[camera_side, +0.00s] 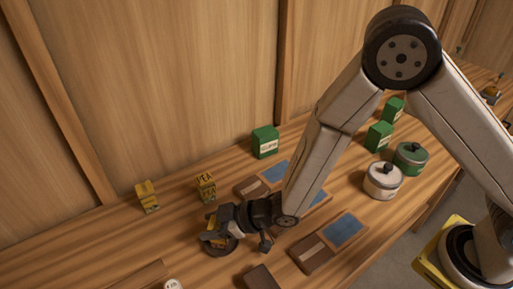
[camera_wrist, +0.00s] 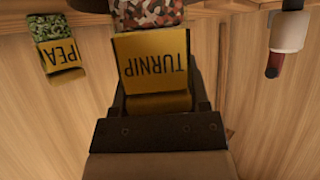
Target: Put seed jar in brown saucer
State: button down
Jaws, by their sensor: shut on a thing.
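My gripper (camera_side: 213,238) is shut on a yellow box with a speckled band, lettered TURNIP, in the wrist view (camera_wrist: 155,65); it shows small in the side view (camera_side: 210,226). A dark round saucer (camera_side: 220,251) lies below the gripper, partly hidden by it. I cannot tell whether the box touches it. A white rounded thing (camera_side: 173,284) is cut off at the bottom edge of the side view; I cannot tell if it is the seed jar.
Yellow boxes, one lettered PEA (camera_side: 205,187), another plain to read less clearly (camera_side: 148,197), stand behind. A green box (camera_side: 265,142) stands near the wall. White (camera_side: 382,181) and green (camera_side: 411,158) lidded pots stand right. Blue-topped trays (camera_side: 345,231) lie beside my arm.

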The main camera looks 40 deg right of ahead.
jog(key=shift+f, duration=0.15)
jog(key=shift+c, duration=0.3)
grip_release()
jog(key=shift+s+d+r, duration=0.1)
jog(key=shift+r, duration=0.15)
jog(key=v, duration=1.1)
jog(key=shift+s+d+r, duration=0.2)
jog(key=shift+d, duration=0.05)
